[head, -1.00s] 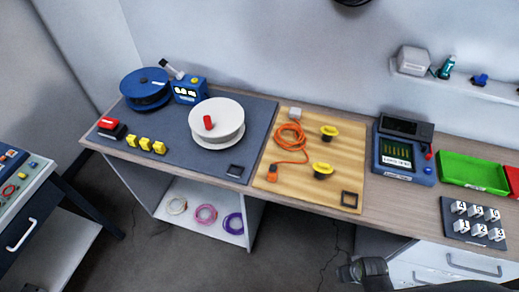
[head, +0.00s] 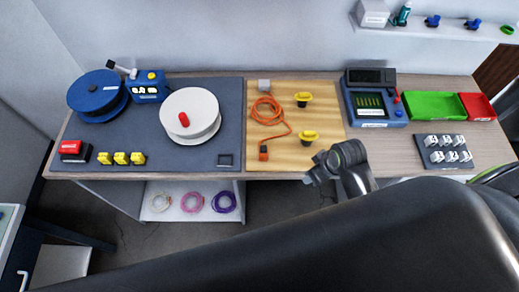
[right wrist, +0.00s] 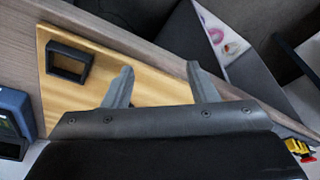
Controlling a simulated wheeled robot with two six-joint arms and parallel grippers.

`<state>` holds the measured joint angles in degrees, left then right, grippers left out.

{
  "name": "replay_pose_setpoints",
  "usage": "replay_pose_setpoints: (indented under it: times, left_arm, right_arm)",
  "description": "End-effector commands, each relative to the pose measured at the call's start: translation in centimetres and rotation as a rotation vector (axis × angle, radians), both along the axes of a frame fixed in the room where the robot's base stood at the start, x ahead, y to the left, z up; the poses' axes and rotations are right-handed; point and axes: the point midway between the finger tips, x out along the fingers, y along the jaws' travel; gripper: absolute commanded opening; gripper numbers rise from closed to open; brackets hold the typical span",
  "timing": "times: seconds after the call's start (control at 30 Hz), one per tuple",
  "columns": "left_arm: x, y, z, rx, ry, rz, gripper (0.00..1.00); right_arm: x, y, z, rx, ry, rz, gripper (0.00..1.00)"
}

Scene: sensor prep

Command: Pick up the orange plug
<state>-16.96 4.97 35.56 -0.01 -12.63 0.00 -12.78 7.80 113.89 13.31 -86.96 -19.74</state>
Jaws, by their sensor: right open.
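The orange plug (head: 263,153) lies at the end of an orange coiled cable (head: 265,110), near the front left of the wooden board (head: 280,90). My right gripper (head: 315,174) is at the board's front right edge, to the right of the plug and apart from it. In the right wrist view its two fingers (right wrist: 158,82) are spread with nothing between them, over the board's edge. The plug does not show in that view. My left gripper is not in view.
A black square frame (right wrist: 68,62) lies near the gripper. A grey mat (head: 110,140) with spools is on the left. A blue meter box (head: 372,108) and green tray (head: 435,104) are on the right.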

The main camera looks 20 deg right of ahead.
Motion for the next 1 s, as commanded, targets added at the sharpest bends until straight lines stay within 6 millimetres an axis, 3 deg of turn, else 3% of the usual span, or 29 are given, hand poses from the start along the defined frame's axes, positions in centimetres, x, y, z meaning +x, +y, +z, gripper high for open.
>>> replay_pose_setpoints:
  times: [0.27, 0.5, 0.63, 0.77, 1.0]
  left_arm:
    - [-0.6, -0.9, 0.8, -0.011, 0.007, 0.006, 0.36]
    - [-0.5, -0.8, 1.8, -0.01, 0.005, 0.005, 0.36]
    - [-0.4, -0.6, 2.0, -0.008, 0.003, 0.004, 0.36]
    - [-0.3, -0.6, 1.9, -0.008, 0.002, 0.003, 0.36]
    - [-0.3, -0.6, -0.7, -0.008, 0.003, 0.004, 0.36]
  right_arm:
    - [4.5, 2.7, 4.8, 0.05, -0.019, 0.268, 0.53]
    - [8.8, 6.2, 12.5, 0.091, -0.063, 0.686, 0.53]
    - [9.7, 7.2, 15.3, 0.097, -0.079, 0.858, 0.53]
    - [10.0, 7.7, 16.2, 0.098, -0.087, 0.932, 0.53]
    - [10.3, 8.7, 13.3, 0.102, -0.087, 0.94, 0.53]
